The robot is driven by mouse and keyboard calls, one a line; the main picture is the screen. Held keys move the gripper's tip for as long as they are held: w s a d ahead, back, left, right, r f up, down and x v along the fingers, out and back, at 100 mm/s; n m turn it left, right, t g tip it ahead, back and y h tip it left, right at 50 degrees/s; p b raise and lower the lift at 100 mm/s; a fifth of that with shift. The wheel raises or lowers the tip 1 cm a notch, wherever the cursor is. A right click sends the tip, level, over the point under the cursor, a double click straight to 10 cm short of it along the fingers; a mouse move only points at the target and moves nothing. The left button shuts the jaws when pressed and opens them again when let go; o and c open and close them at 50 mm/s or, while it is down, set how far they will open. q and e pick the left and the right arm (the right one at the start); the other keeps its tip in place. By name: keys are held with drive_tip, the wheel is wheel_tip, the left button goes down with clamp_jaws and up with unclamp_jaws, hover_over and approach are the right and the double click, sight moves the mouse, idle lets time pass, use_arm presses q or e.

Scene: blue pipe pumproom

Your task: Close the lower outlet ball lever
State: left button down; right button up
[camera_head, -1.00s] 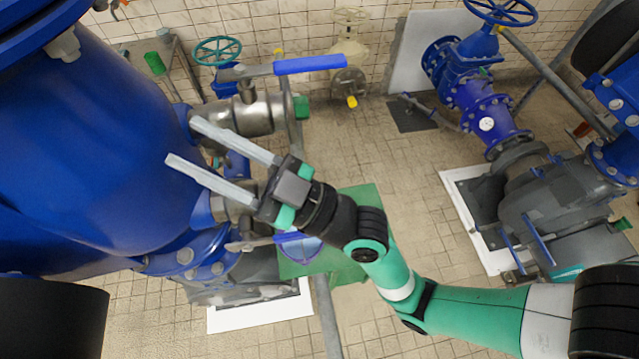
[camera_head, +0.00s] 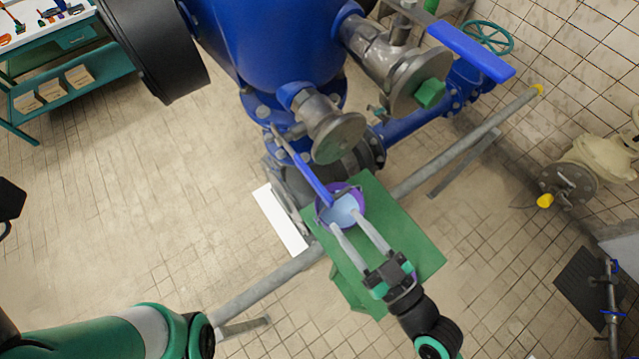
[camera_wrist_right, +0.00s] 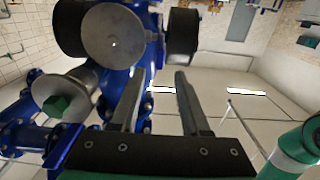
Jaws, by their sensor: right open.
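The lower outlet valve (camera_head: 325,128) is a metal body with a round end flange, on the blue vessel. Its lever (camera_head: 308,172) has a blue handle that slants down and right beside the flange, ending over the purple bucket. My right gripper (camera_head: 347,222) is open and empty, its two pale fingers pointing up-left at the bucket, close to the handle's end. I cannot tell whether they touch it. In the right wrist view the fingers (camera_wrist_right: 160,90) stand apart below a large round flange (camera_wrist_right: 114,40); the lower lever is not clear there.
The purple bucket (camera_head: 350,203) sits on a green stand (camera_head: 415,245). The larger upper valve (camera_head: 390,65) has a long blue lever (camera_head: 470,50) and a green plug (camera_head: 430,94). A grey rail (camera_head: 265,288) crosses diagonally below. Open tiled floor lies left.

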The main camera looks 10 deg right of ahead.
sight(316, 181)
drive_tip(key=p+x, duration=0.3)
drive_tip(key=x, duration=0.8)
drive_tip(key=shift+w, duration=0.3)
clamp_jaws()
drive_tip(key=shift+r, duration=0.1)
idle(0.8)
